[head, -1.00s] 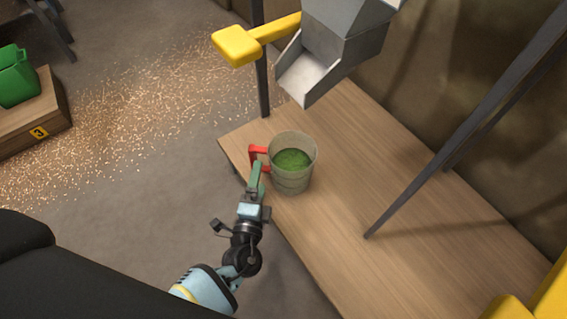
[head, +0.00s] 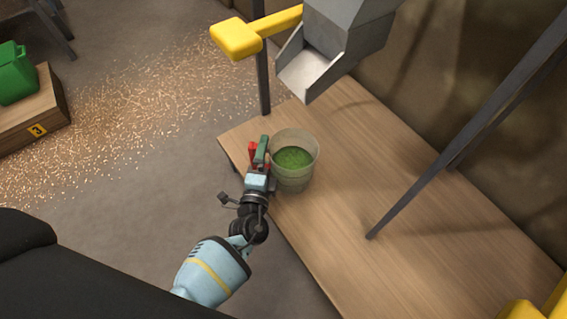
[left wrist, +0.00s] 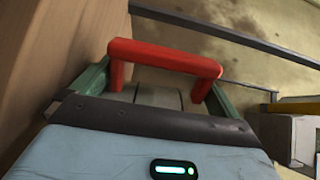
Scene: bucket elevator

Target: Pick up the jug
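The jug (head: 293,178) is a pale, see-through vessel with green contents. It stands upright on the wooden table near its left edge, below the metal spout. Its red handle (head: 253,149) faces left; it also shows in the left wrist view as a red bracket (left wrist: 165,57). My left gripper (head: 263,150) is at the handle. In the left wrist view its two green fingers are spread apart, with the handle between them and no clear grip on it. The fingers hide part of the handle in the head view. My right gripper is not in view.
A grey metal spout (head: 312,72) and a yellow arm (head: 240,38) hang above the table (head: 370,185). A dark slanted post (head: 430,175) stands to the right. A green container (head: 14,75) sits on a wooden box (head: 35,112) at left.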

